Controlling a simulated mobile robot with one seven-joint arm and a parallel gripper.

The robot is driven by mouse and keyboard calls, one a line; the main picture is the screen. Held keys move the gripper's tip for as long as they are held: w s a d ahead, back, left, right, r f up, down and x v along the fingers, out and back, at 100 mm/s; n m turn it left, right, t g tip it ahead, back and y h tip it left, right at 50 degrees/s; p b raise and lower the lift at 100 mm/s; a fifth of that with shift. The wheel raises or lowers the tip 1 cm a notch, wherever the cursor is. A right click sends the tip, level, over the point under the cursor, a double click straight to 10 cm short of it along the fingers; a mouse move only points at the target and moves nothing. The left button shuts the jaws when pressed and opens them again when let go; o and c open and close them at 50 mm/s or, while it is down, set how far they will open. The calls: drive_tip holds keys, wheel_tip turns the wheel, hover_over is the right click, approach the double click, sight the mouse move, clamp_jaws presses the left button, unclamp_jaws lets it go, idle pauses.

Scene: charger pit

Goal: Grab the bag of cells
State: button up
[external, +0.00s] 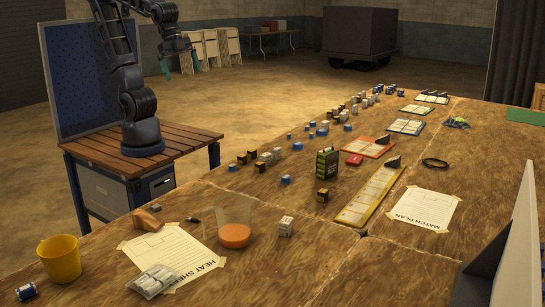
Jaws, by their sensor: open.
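A clear bag of pale cells (155,281) lies on the near left of the long wooden bench, over the lower edge of a taped white sheet marked HEAT SHEET (178,255). My gripper (181,62) is raised at the upper left, beside my arm's upright links. It is open and points down, with nothing seen between its fingers. It is high above and well away from the bag, which nothing holds.
Several small blue, black and yellow pieces line the bench's far edge. A grey panel (520,245) stands at right.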

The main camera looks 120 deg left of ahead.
drive_tip(key=w+d+f+m, duration=0.4)
drive_tip(key=w+d, duration=0.4)
drive_tip(key=w, duration=0.4)
drive_tip(key=m+g+h, duration=0.4)
drive_tip(key=m, duration=0.6)
hover_over(154, 275)
drive_tip(key=a, duration=0.3)
wheel_tip(154, 275, down, 37)
drive_tip(key=shift+s+r, duration=0.15)
drive_tip(key=shift+r, duration=0.05)
drive_tip(key=shift+d+x, duration=0.2)
drive_tip(key=shift+x, duration=1.1)
drive_tip(key=shift+d+x, duration=0.2)
drive_tip(key=shift+x, duration=1.1)
drive_tip(key=shift+r+h, duration=0.2)
drive_tip(key=shift+h, duration=0.1)
drive_tip(key=c, duration=1.3)
drive_tip(key=shift+r, duration=0.15)
